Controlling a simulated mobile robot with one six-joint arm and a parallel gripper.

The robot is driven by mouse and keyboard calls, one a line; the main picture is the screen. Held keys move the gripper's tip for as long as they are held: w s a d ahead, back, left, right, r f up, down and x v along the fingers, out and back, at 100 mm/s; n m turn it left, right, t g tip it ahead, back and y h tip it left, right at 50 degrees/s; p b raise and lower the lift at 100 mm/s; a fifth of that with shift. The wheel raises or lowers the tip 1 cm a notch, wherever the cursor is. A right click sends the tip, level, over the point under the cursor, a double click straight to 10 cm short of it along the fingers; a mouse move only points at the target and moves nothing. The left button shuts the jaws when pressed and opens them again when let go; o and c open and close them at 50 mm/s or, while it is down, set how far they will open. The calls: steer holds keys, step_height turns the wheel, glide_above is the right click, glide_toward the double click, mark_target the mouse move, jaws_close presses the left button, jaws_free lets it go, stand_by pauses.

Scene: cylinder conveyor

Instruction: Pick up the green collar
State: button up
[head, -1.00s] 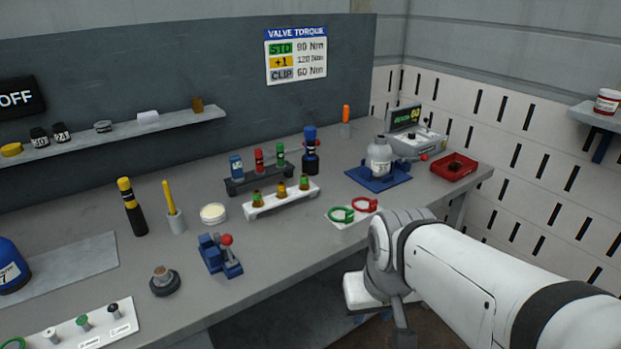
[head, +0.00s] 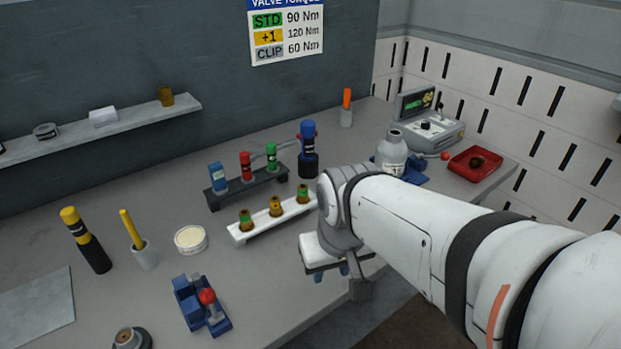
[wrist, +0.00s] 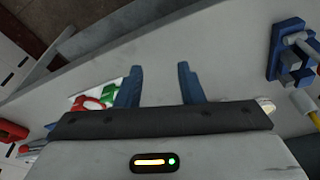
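The green collar (wrist: 109,94) shows in the wrist view, just left of my left finger and partly covered by it. The red collar (wrist: 88,103) lies beside it on a white card (wrist: 78,101). In the head view my arm hides both collars. My gripper (wrist: 159,84) has its two blue fingers spread wide, with only grey bench visible between them. In the head view my gripper (head: 331,273) hangs at the bench's front edge, its blue fingertips pointing down.
A white rack (head: 262,229) with several brass fittings stands left of my gripper. A blue clamp (head: 204,309) with a red knob is at the front. A grey bottle (head: 391,157) and red tray (head: 463,170) stand at right. Bare bench lies between rack and clamp.

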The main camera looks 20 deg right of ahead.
steer(key=w+d+m+g+p, duration=0.1)
steer(key=w+d+m+p, duration=0.2)
steer(key=w+d+m, duration=0.1)
steer(key=w+d+m+p, duration=0.3)
steer(key=d+m, duration=0.1)
steer(key=m, duration=0.1)
steer(key=w+d+m+g+p, duration=0.1)
steer(key=w+d+m+p, duration=0.2)
steer(key=w+d+m, duration=0.1)
steer(key=shift+w+f+m+g+p, duration=0.1)
steer(key=shift+w+m+g+p, duration=0.2)
steer(key=shift+w+m+p, duration=0.1)
steer(key=shift+f, duration=0.4)
steer(key=f, duration=0.3)
steer(key=f+p, duration=0.1)
steer(key=f, duration=0.3)
steer(key=shift+w+a+f, duration=0.1)
steer(key=shift+w+a, duration=0.1)
steer(key=shift+c, duration=0.2)
jaws_close()
